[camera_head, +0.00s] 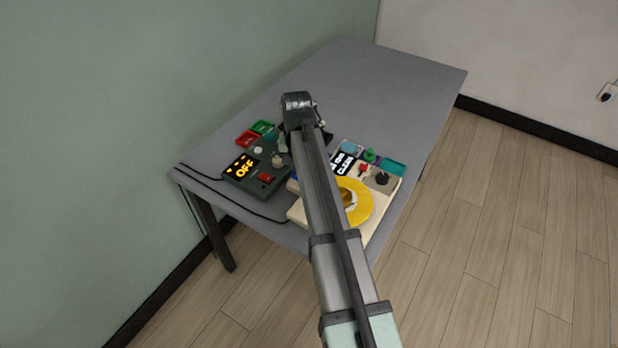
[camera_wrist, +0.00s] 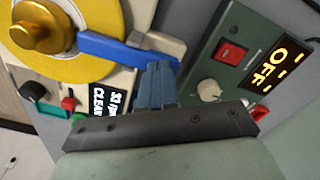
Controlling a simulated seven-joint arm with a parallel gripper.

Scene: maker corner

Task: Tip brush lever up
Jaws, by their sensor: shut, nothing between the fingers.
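A blue lever (camera_wrist: 108,48) lies across the cream machine in the wrist view, running from the edge of the yellow disc (camera_wrist: 75,67) toward the right. I take it to be the brush lever. My gripper (camera_wrist: 156,70) is shut and empty, its blue-grey fingers close together at the lever's right end. They overlap that end in the picture; I cannot tell whether they touch it. In the head view my arm hides the gripper and most of the lever. The yellow disc (camera_head: 360,204) also shows there, on the cream machine (camera_head: 298,213).
A dark green control box (camera_wrist: 213,62) with a red switch, a pale knob and a display reading OFF stands right of the fingers. The machine carries a black knob (camera_wrist: 34,92) and a display reading CLEAN (camera_wrist: 108,99). The grey table (camera_head: 385,75) is clear toward the back.

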